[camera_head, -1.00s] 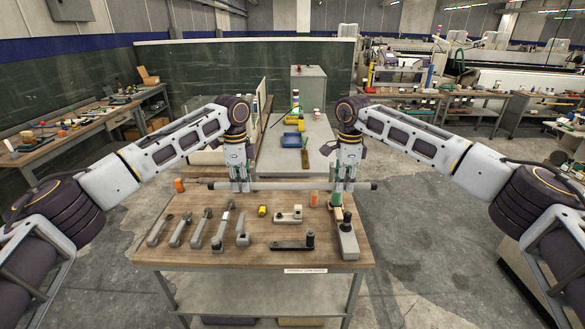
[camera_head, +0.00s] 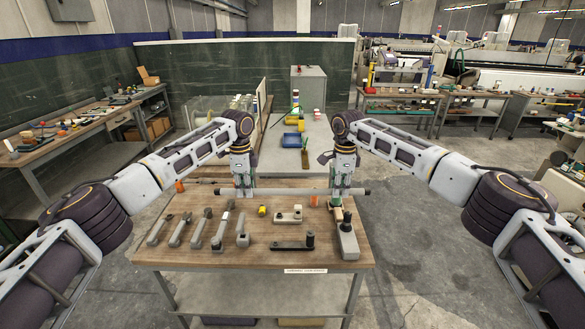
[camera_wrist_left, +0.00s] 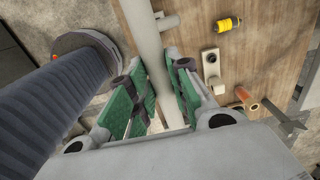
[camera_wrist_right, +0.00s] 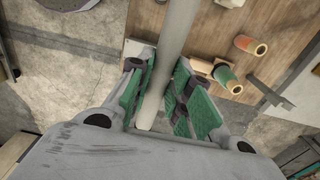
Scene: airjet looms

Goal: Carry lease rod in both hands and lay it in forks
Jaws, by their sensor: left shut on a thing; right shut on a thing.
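The lease rod (camera_head: 292,192) is a long grey bar held level across the far part of the wooden table, above its top. My left gripper (camera_head: 245,193) is shut around it near its left end, and my right gripper (camera_head: 341,192) near its right end. The rod runs between the green finger pads in the left wrist view (camera_wrist_left: 148,40) and the right wrist view (camera_wrist_right: 172,40). Both rod ends stick out past the grippers in the head view. I cannot clearly make out the forks.
A grey bench (camera_head: 325,155) stands behind.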

